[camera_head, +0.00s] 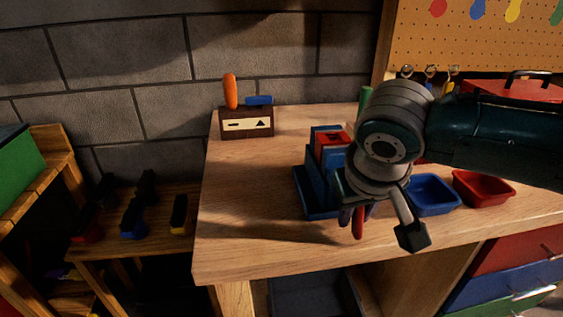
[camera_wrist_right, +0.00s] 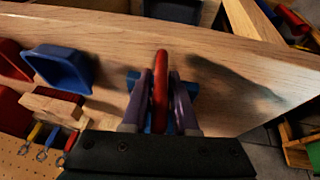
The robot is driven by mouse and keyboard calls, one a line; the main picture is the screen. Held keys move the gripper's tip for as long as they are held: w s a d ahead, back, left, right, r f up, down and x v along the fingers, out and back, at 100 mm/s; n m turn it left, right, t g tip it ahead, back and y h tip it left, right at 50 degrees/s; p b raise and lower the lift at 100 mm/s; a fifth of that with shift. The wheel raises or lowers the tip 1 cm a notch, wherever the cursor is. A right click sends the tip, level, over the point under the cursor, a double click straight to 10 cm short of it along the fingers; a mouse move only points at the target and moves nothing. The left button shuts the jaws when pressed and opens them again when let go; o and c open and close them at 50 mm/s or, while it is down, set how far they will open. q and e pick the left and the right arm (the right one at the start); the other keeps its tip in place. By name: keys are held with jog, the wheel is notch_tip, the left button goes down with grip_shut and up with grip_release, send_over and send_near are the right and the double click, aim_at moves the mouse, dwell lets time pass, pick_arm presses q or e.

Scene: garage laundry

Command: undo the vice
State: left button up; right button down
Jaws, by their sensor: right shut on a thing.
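The blue vice (camera_head: 314,182) stands on the workbench, partly hidden behind my right arm. A red piece (camera_head: 333,142) shows at its top, among the blue parts. The vice's red handle (camera_head: 358,224) shows at the near end, under my right gripper (camera_head: 358,213). In the right wrist view the red handle (camera_wrist_right: 160,88) stands between the two purple fingers of my right gripper (camera_wrist_right: 161,78), which is shut on it. Blue parts of the vice (camera_wrist_right: 190,88) show beneath the fingers. My left gripper is not in view.
On the workbench (camera_head: 245,210), a blue bin (camera_head: 433,196) and a red bin (camera_head: 484,190) stand right of the vice. A dark box (camera_head: 246,124) with an orange-handled tool stands at the back left. A pegboard (camera_head: 480,38) hangs behind. The bench's left part is clear.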

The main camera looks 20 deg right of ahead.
jog(key=shift+s+r+h+p, duration=0.1)
jog(key=shift+r+h+p, duration=0.15)
jog(key=shift+p, duration=0.2)
jog(key=shift+f+h, duration=0.2)
jog(key=shift+h, duration=0.15)
jog(key=shift+d, duration=0.1)
jog(key=c, duration=0.8)
grip_release()
jog(key=shift+c, duration=0.2)
